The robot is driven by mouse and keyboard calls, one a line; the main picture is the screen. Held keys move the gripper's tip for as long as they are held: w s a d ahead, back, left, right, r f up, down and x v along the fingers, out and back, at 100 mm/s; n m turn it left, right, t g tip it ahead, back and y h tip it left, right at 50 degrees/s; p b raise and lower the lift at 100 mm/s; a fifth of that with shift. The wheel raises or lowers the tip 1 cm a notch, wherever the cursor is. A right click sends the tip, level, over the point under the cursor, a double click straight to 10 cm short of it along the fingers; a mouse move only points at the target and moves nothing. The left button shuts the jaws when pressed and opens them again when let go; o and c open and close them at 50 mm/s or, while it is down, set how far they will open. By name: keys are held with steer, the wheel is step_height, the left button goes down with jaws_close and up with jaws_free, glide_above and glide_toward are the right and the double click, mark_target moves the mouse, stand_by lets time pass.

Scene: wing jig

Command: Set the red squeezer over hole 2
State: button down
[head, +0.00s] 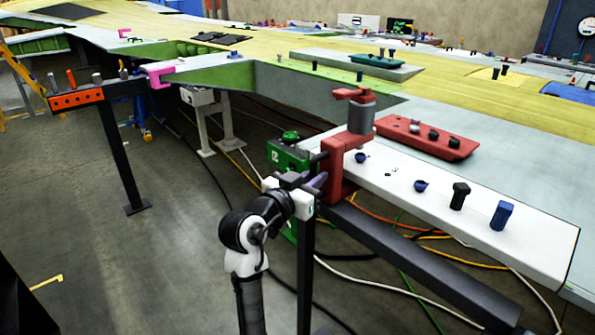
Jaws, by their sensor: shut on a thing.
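The red squeezer (334,165) is a C-shaped tool with a grey cylinder and a red top. It stands upright at the left end of the white strip (540,235), its lower part by the strip's front edge. My gripper (318,181) is shut on its left side. I cannot tell whether the squeezer touches the strip. Small dark marks that look like holes (391,170) show on the strip, right of a small blue fastener (360,157). No numbers are readable, so I cannot tell which is hole 2.
A green block (287,157) is left of the squeezer. A blue knob (421,186), a black peg (460,195) and a blue peg (502,215) stand along the strip. A red tray (425,138) lies behind. A dark beam (420,262) runs below; cables cross the floor.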

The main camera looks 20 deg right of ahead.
steer(key=shift+s+d, duration=0.2)
steer(key=shift+s, duration=0.35)
steer(key=c, duration=1.5)
jaws_free()
steer(key=shift+a, duration=0.1)
steer(key=b+v, duration=0.3)
steer(key=v, duration=1)
steer(key=shift+s+a+b, duration=0.2)
steer(key=shift+a+b, duration=0.05)
steer(key=shift+b, duration=0.05)
steer(key=shift+a, duration=0.1)
